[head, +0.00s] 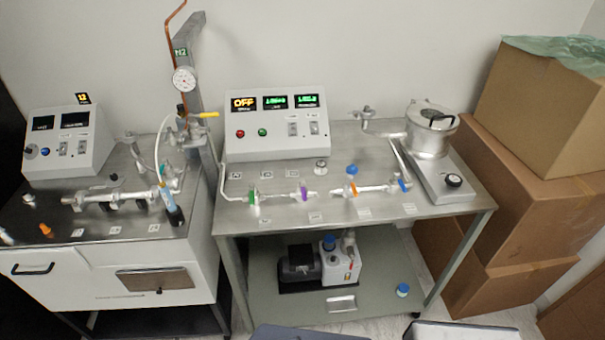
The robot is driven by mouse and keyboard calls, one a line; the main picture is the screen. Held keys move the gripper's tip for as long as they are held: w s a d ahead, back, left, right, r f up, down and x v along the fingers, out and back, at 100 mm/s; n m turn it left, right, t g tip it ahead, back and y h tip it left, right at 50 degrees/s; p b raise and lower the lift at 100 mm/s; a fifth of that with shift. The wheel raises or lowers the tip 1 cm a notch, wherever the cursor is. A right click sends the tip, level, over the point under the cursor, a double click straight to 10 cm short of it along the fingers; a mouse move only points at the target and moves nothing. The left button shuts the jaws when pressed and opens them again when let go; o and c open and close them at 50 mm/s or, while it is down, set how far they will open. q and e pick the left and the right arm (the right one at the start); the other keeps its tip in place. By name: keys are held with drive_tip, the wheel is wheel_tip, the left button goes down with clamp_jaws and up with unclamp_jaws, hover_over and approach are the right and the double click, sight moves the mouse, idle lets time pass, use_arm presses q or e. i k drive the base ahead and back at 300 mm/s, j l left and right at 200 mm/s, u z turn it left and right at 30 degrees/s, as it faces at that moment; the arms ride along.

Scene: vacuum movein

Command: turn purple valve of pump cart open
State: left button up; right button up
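The pump cart (455,212) is a steel-topped table with a lower shelf, in the middle of the head view. A line of glass tubing with coloured valves runs along its top. The purple valve (304,190) is a small handle that looks upright across the tube, left of the middle of the line. A green valve (252,195) is to its left. An orange valve (351,189) and a blue valve (403,185) are to its right. Neither of my grippers is in view.
A control box (275,145) reading OFF stands behind the valves. A hotplate (447,186) and metal pot (432,128) are at the right. A pump (340,268) sits below. Another bench (100,285) stands left, cardboard boxes (520,195) right. The cart's front strip is mostly clear.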

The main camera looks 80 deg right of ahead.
sight(301, 180)
drive_tip(key=z, duration=2.55)
